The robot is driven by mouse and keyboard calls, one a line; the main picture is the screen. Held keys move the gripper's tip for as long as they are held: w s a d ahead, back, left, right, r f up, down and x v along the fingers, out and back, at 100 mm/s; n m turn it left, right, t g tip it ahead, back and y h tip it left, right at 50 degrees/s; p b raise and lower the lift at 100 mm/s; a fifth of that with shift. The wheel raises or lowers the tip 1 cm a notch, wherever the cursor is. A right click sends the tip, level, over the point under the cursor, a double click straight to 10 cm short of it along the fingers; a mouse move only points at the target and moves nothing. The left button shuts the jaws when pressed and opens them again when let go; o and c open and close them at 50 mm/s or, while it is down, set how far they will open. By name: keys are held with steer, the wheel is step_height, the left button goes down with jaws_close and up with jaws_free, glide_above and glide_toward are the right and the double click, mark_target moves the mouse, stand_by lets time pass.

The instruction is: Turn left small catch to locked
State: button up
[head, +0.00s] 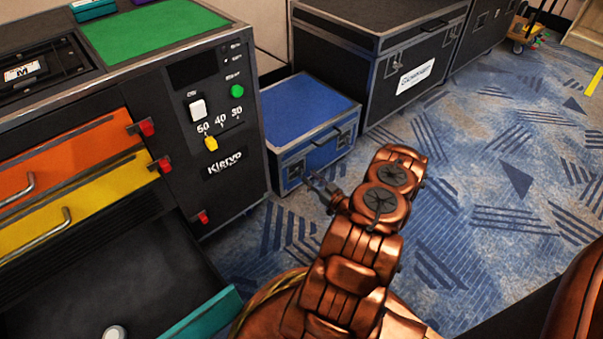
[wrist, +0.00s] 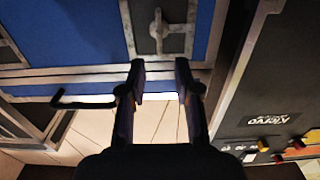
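The small blue case (head: 312,114) stands on the carpet beside the black cabinet. Its left catch (head: 295,171) is a small metal plate on the front, near the cabinet. In the wrist view, which appears upside down, the catch (wrist: 157,30) shows a narrow lever roughly vertical in the picture over a round pivot. The case's other catch (head: 345,139) sits at the right end of the front. My gripper (head: 318,181) is in front of the left catch. In the wrist view my gripper (wrist: 160,68) has its fingers apart with nothing between them, seemingly short of the catch.
A dark handle (wrist: 75,103) sticks out of the case front beside the catch. The black cabinet (head: 232,180) with red latches (head: 165,163) and an open lower drawer (head: 160,290) is close on the left. A large black case (head: 385,60) stands behind. Carpet to the right is clear.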

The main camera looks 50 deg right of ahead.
mark_target(299, 172)
steer(key=shift+w+d+b, duration=0.15)
steer(key=shift+w+b, duration=0.25)
steer(key=shift+w, duration=0.9)
steer(key=shift+w+d+b, duration=0.15)
steer(key=shift+w+b, duration=0.25)
steer(key=shift+w, duration=0.85)
jaws_close()
